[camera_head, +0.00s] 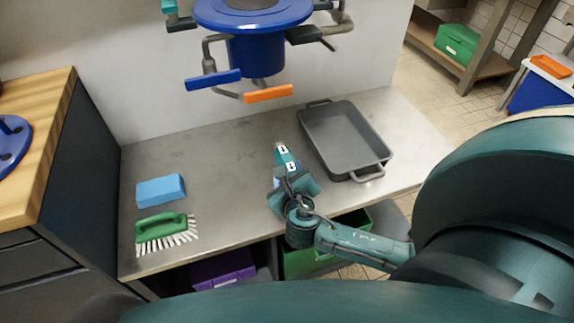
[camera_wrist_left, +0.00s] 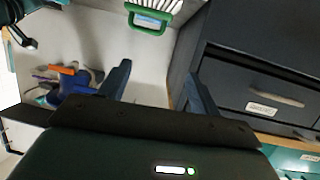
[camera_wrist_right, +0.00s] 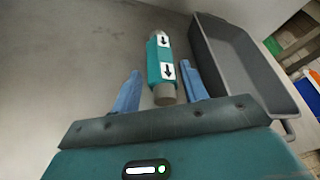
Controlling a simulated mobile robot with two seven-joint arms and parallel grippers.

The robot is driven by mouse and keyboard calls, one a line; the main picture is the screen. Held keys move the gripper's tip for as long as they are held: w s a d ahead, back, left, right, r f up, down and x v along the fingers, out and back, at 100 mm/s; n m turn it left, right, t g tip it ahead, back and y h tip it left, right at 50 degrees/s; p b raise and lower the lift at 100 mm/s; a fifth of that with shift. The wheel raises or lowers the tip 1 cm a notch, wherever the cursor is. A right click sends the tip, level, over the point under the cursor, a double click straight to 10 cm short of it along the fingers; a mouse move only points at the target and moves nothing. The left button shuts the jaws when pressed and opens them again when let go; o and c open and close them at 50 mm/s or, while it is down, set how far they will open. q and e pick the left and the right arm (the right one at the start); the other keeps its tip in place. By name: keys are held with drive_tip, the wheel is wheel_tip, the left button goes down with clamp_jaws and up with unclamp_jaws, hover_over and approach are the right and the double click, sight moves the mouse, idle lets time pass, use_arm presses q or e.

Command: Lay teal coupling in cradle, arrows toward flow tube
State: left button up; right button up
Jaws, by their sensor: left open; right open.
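The teal coupling (camera_head: 284,155) lies on the grey metal worktop, left of the grey tray. In the right wrist view the coupling (camera_wrist_right: 160,62) has grey ends and two white labels with black arrows pointing toward my gripper. My right gripper (camera_head: 294,184) is open at the coupling's near end; in its wrist view the fingers (camera_wrist_right: 161,70) stand on either side of the coupling, not closed on it. My left gripper (camera_wrist_left: 157,72) is open and empty, seen only in its own wrist view. I cannot make out a cradle or name the flow tube with certainty.
A blue flanged pipe (camera_head: 257,50) with blue and orange handles is at the back wall. A grey tray (camera_head: 346,140) stands right of the coupling. A blue sponge (camera_head: 161,189) and green brush (camera_head: 163,227) lie at left. The worktop between is clear.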

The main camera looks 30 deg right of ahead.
sight(287, 163)
drive_tip(key=b+x, duration=0.1)
drive_tip(key=x, duration=0.1)
drive_tip(key=b+x, duration=0.1)
drive_tip(key=x, duration=0.2)
drive_tip(key=shift+s+f, duration=0.15)
drive_tip(key=shift+f, duration=0.15)
drive_tip(key=shift+w+d, duration=0.1)
drive_tip(key=shift+w, duration=0.15)
use_arm(q)
drive_tip(key=shift+w+d+f+m, duration=0.15)
drive_tip(key=shift+d+f+m, duration=0.15)
drive_tip(key=shift+f, duration=0.3)
drive_tip(key=shift+w+d+f+m, duration=0.1)
drive_tip(key=shift+d+f+m, duration=0.15)
drive_tip(key=shift+f, duration=0.3)
use_arm(e)
drive_tip(key=shift+c, duration=0.3)
drive_tip(key=c, duration=0.4)
use_arm(q)
drive_tip(key=shift+s+a, duration=0.1)
drive_tip(key=shift+a, duration=0.05)
use_arm(e)
drive_tip(key=shift+r, duration=0.15)
clamp_jaws()
